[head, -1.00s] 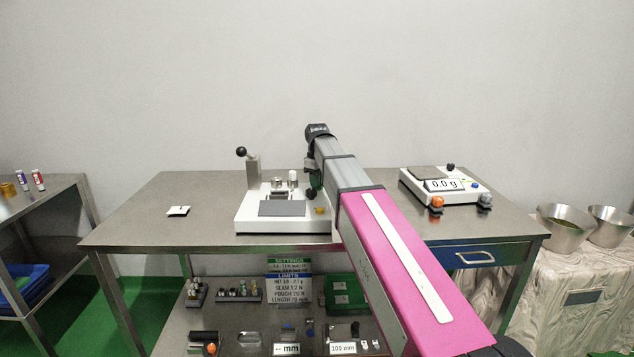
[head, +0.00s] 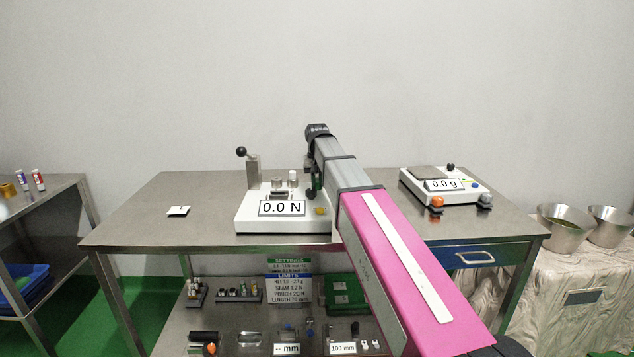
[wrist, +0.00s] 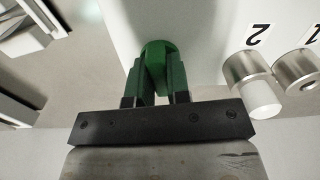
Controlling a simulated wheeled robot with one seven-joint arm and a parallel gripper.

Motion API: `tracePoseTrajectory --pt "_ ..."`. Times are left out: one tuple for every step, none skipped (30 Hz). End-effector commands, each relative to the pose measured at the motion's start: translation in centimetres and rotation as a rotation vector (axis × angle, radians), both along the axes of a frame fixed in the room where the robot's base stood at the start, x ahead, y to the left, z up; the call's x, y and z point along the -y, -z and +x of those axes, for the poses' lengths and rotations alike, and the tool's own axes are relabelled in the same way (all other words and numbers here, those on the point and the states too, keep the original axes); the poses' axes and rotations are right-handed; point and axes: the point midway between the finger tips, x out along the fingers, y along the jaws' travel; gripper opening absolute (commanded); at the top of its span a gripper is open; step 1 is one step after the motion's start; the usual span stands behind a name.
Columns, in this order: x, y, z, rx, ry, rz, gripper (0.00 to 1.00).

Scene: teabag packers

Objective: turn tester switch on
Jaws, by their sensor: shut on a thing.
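The tester (head: 258,226) is a white box on the steel table in the head view. Its display (head: 282,208) is lit and reads 0.0 N. A green switch knob (wrist: 157,54) shows in the wrist view on the tester's pale top. My gripper (wrist: 158,75) is shut on this knob, with a dark green finger on each side. In the head view my gripper (head: 316,188) is at the tester's right rear, mostly hidden behind my arm.
Two metal posts marked 2 (wrist: 247,72) and 1 (wrist: 298,72) stand right of the knob. A lever with a black ball (head: 241,152) rises at the tester's left rear. A scale (head: 458,198) reading 0.0 g stands on the right. The table's left part is mostly clear.

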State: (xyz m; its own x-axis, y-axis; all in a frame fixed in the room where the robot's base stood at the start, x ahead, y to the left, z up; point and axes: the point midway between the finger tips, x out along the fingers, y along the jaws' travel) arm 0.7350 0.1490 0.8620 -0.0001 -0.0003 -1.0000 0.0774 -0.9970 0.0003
Motion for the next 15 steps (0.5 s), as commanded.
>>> tracePoseTrajectory --pt "0.0 -0.07 0.03 0.0 0.023 0.0 0.0" --pt "0.0 -0.07 0.03 0.0 0.037 0.0 0.0" --pt "0.0 -0.07 0.03 0.0 0.053 0.0 0.0" --pt "0.0 -0.07 0.03 0.0 0.065 0.0 0.0" --pt "0.0 -0.07 0.03 0.0 0.074 0.0 0.0" --pt "0.0 -0.07 0.03 0.0 0.086 0.0 0.0" --pt "0.0 -0.07 0.03 0.0 0.094 0.0 0.0" --pt "0.0 -0.07 0.03 0.0 0.1 0.0 0.0" --pt "0.0 -0.07 0.03 0.0 0.107 0.0 0.0" --pt "0.0 -0.07 0.04 0.0 0.112 0.0 0.0" --pt "0.0 -0.07 0.03 0.0 0.116 0.0 0.0" --pt "0.0 -0.07 0.03 0.0 0.12 0.0 0.0" --pt "0.0 -0.07 0.03 0.0 0.122 0.0 0.0" --pt "0.0 -0.07 0.03 0.0 0.124 0.0 0.0" --pt "0.0 -0.07 0.04 0.0 0.125 0.0 0.0"
